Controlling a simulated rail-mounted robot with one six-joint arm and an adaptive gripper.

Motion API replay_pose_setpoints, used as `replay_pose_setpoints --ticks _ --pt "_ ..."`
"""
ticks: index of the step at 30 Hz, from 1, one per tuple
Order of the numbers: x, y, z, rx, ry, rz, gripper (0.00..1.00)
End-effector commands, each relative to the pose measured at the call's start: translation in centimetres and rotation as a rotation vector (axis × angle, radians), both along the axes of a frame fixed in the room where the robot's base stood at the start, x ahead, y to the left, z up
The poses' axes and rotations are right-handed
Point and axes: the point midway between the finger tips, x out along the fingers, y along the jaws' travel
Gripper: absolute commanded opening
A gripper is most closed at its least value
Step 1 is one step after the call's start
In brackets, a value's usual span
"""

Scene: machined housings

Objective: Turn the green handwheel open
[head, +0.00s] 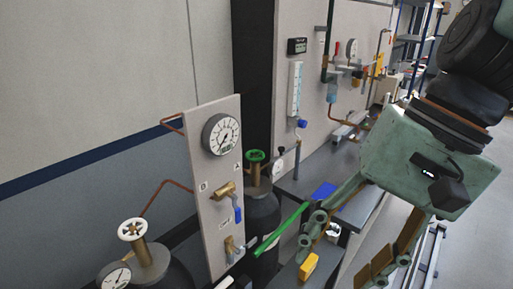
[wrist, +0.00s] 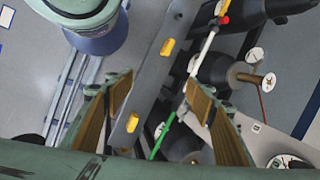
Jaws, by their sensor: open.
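The green handwheel (head: 255,155) sits on top of a dark gas cylinder (head: 263,205), partly behind the light upright panel in the head view. I cannot pick it out surely in the wrist view. My gripper (head: 335,262) is at the right of the head view, pointing down, with its two padded fingers spread and nothing between them. It is to the right of the green handwheel and clearly apart from it. In the wrist view my gripper (wrist: 158,92) also shows open, above a grey bench.
A panel (head: 216,190) with a gauge (head: 221,134) and blue lever (head: 238,214) stands left of the green handwheel. A white handwheel (head: 131,229) tops another cylinder. A bright green rod (head: 282,229) and yellow block (head: 308,266) lie near my gripper. Open floor is at right.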

Motion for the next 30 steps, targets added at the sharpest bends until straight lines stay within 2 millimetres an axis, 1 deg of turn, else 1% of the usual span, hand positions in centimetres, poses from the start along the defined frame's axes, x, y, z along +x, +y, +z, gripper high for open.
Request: replay_pose_setpoints --ticks 8,17,23,30 --pt "1.9 2.8 -0.5 0.129 0.127 -0.096 0.5" --pt "4.7 5.4 -0.7 0.268 0.251 -0.205 0.5" --pt "6.9 6.9 -0.7 0.361 0.332 -0.28 0.5" --pt "10.2 8.3 -0.7 0.476 0.421 -0.374 0.5"
